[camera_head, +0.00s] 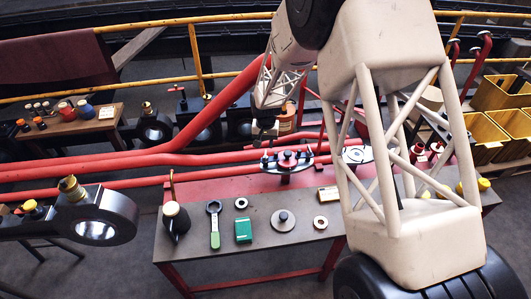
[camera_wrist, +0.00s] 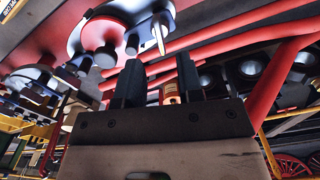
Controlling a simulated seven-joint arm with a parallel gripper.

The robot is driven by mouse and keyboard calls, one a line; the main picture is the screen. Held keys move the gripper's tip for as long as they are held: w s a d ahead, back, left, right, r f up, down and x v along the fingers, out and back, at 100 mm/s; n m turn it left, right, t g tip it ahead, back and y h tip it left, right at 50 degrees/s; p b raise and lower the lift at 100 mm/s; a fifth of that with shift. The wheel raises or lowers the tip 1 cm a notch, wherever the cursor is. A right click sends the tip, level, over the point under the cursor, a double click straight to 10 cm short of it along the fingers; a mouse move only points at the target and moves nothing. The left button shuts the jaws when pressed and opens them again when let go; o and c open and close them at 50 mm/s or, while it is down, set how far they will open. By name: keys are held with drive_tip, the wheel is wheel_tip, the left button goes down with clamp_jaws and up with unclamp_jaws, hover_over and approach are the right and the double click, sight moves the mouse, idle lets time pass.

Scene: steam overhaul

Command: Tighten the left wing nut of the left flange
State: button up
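The left flange (camera_head: 287,165) is a round pale disc with dark nuts on it, above the back of the workbench. A second flange (camera_head: 357,154) stands to its right, partly behind my arm. My gripper (camera_head: 265,132) points down just behind and left of the left flange, seemingly apart from it. In the wrist view its two black fingers (camera_wrist: 158,65) are spread with nothing held between them. A round flange (camera_wrist: 88,36) with studs and nuts shows beyond the left finger; a pale pin (camera_wrist: 159,40) is above the gap. Which nut is the left wing nut is unclear.
Red pipes (camera_head: 110,165) run behind. Yellow bins (camera_head: 485,135) stand right. An orange cylinder (camera_head: 287,118) is behind my gripper.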

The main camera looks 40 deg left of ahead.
sight(266, 153)
drive_tip(key=shift+f, duration=2.8)
clamp_jaws()
